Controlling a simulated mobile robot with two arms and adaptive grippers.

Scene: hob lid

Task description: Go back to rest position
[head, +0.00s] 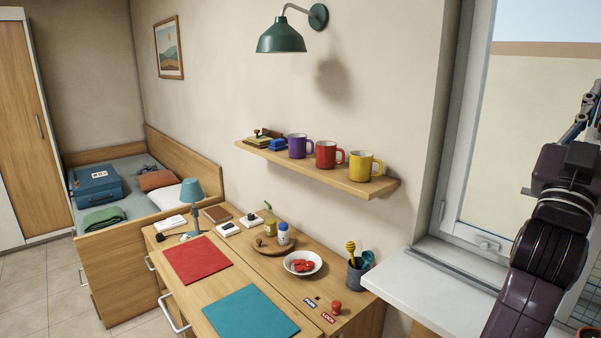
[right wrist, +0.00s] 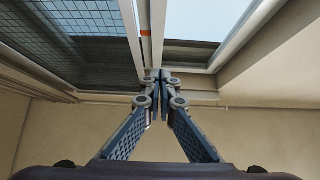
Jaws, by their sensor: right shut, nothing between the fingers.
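My right arm rises at the right edge of the head view, in front of the window (head: 545,130). Its gripper (head: 591,108) is partly cut off by the picture's edge there. In the right wrist view the fingers of my right gripper (right wrist: 161,76) meet at the tips, with nothing between them. The gripper points up past a window frame (right wrist: 205,80) and touches no object that I can see. My left gripper is in neither view.
A wooden desk (head: 258,262) holds a red mat (head: 197,260), a teal mat (head: 251,314), a bowl (head: 303,263) and a utensil cup (head: 357,275). A wall shelf (head: 340,181) carries three mugs. A white windowsill (head: 430,295) lies beside my right arm. A bed stands at left.

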